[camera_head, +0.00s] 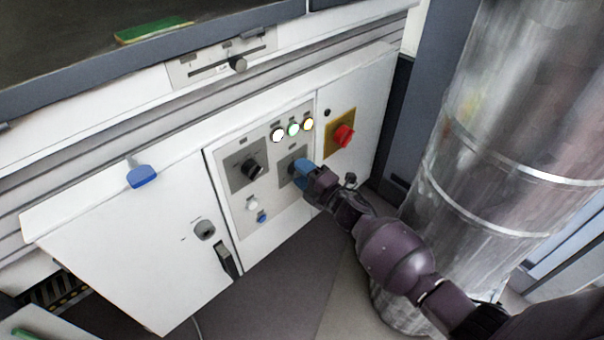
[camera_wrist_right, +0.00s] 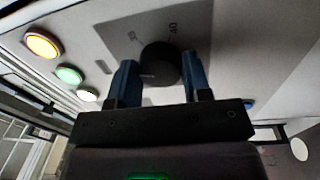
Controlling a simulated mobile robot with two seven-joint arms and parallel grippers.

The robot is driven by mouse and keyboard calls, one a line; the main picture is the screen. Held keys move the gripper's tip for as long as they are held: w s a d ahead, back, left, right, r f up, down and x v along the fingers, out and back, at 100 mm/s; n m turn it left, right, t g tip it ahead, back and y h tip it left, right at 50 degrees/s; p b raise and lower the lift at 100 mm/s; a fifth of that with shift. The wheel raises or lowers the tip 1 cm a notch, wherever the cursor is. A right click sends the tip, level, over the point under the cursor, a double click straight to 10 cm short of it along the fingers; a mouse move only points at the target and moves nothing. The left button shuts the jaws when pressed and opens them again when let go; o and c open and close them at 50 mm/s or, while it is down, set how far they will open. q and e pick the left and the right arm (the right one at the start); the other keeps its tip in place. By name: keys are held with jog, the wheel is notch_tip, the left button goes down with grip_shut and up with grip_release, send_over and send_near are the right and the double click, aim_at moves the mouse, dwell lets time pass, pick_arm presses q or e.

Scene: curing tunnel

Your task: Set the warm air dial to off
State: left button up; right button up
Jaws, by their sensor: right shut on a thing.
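A round black dial (camera_wrist_right: 160,62) on a grey scale plate sits between the two blue fingers of my right gripper (camera_wrist_right: 162,82) in the right wrist view. Numbers, one reading 40, are printed around it. In the head view my right gripper (camera_head: 300,170) is at the right-hand dial plate (camera_head: 285,163) of the white control cabinet, shut on this dial and hiding it. A second black dial (camera_head: 253,169) stands on its own plate to the left. The label naming the warm air dial is too small to read. My left gripper is not in view.
White, green and yellow lamps (camera_head: 293,129) sit above the dials. A red rotary switch (camera_head: 344,135) on a yellow plate is to the right. A large metal duct (camera_head: 490,130) stands close to my right arm. A blue-tipped lever (camera_head: 142,176) juts out at left.

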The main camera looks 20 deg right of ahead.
pick_arm(q)
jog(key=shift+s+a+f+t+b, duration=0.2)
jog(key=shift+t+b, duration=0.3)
jog(key=shift+b, duration=0.6)
pick_arm(e)
jog(key=n, duration=0.8)
jog(key=n+g, duration=0.1)
jog(key=n, duration=1.5)
jog(key=shift+s+a+r+n+g, duration=0.1)
jog(key=shift+a+r+n+g, duration=0.05)
jog(key=shift+r+n+g, duration=0.15)
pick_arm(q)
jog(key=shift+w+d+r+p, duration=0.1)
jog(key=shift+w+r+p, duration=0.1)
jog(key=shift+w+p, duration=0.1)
pick_arm(e)
jog(key=shift+n, duration=1)
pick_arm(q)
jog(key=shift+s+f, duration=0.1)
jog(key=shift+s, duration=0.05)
pick_arm(e)
jog(key=shift+n, duration=0.3)
jog(key=o, duration=0.9)
